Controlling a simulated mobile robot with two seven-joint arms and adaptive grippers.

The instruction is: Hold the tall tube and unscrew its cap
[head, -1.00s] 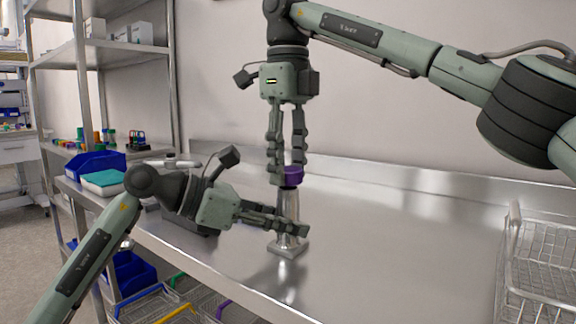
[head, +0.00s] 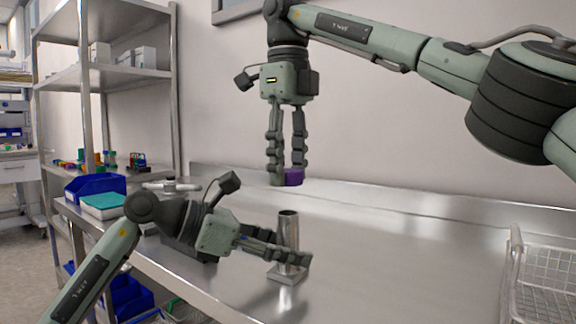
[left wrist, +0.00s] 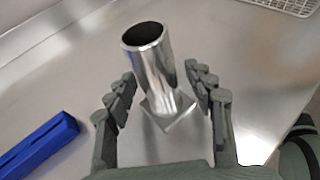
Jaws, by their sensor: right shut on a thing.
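The tall metal tube (head: 288,228) stands upright on its square base (head: 288,273) on the steel counter, with its top open. It also shows in the left wrist view (left wrist: 155,72), where its dark mouth is visible. My left gripper (head: 290,251) is low at the tube; in the left wrist view its fingers (left wrist: 160,88) are spread on either side, with gaps beside the tube.
A wire basket (head: 540,270) stands at the counter's right end. A blue bin (head: 92,186) and a teal-topped box (head: 104,203) are at the left, by metal shelving (head: 105,75). A blue object (left wrist: 38,148) shows in the left wrist view. The counter's middle is clear.

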